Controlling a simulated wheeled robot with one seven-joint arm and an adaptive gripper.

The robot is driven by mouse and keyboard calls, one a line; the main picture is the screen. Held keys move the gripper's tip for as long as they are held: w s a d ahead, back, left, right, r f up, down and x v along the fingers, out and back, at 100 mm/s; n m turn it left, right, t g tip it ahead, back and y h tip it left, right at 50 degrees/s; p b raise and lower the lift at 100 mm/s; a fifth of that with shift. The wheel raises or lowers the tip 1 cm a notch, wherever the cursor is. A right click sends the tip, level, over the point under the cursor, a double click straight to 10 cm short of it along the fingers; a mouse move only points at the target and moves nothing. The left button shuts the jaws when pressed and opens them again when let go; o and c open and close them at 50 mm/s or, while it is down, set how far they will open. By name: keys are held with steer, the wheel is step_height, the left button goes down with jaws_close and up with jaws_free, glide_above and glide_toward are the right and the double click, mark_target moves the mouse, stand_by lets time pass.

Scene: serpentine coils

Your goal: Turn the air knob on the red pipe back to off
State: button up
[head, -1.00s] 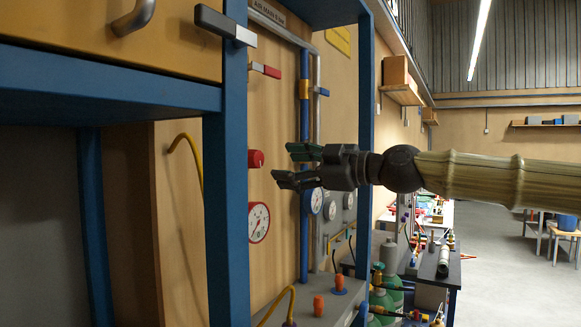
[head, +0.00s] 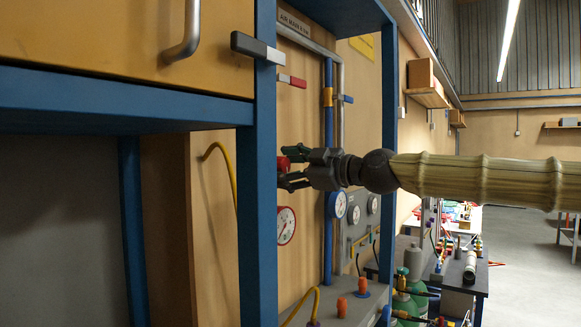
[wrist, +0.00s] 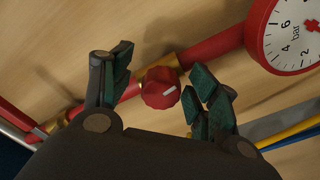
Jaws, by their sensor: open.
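The red air knob (wrist: 161,88) with a white pointer mark sits on the red pipe (wrist: 215,53) in the wrist view. It lies between the two green-padded fingers of my gripper (wrist: 160,85); the fingers are open, with a gap to the knob on the left side and a small one on the right. In the head view my gripper (head: 282,170) is at the panel, and the red knob (head: 283,163) shows partly behind the fingers. A round white gauge (wrist: 296,32) with a red rim is on the same pipe.
A blue post (head: 263,200) stands close to the left of my gripper. A blue pipe (head: 328,200) with a gauge (head: 337,204) runs behind it. A red lever (head: 292,80) is above. Orange knobs (head: 342,306) stand on the ledge below.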

steer(key=shift+s+a+r, duration=0.2)
steer(key=shift+s+r, duration=0.1)
steer(key=shift+s, duration=0.25)
steer(key=shift+s+a+r, duration=0.1)
steer(key=shift+s+a, duration=0.05)
steer(key=c, duration=0.3)
steer(key=shift+w, duration=0.2)
steer(key=c, duration=0.4)
steer(key=shift+w+f, duration=0.2)
steer(key=shift+f, duration=0.05)
steer(key=c, duration=0.3)
steer(key=shift+s, duration=0.1)
steer(key=shift+c, duration=1.3)
